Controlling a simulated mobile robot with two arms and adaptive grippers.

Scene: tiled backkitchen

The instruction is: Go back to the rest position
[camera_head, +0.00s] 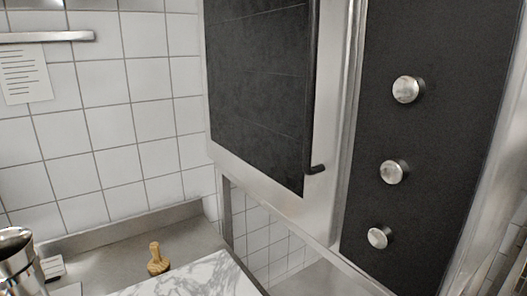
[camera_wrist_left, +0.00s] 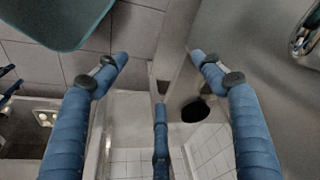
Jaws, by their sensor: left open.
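My left gripper (camera_wrist_left: 158,62) shows in the left wrist view with its blue segmented fingers spread apart. It is open and nothing is held between the fingers. Behind the fingers are steel surfaces and white tiles. Neither gripper shows in the head view, and my right gripper is in none of the views.
In the head view a steel appliance has a dark door (camera_head: 262,85) and a black panel (camera_head: 420,150) with three knobs. On the steel counter (camera_head: 110,262) at lower left are a marble board (camera_head: 190,280), a small wooden object (camera_head: 158,262) and a metal pot (camera_head: 18,262).

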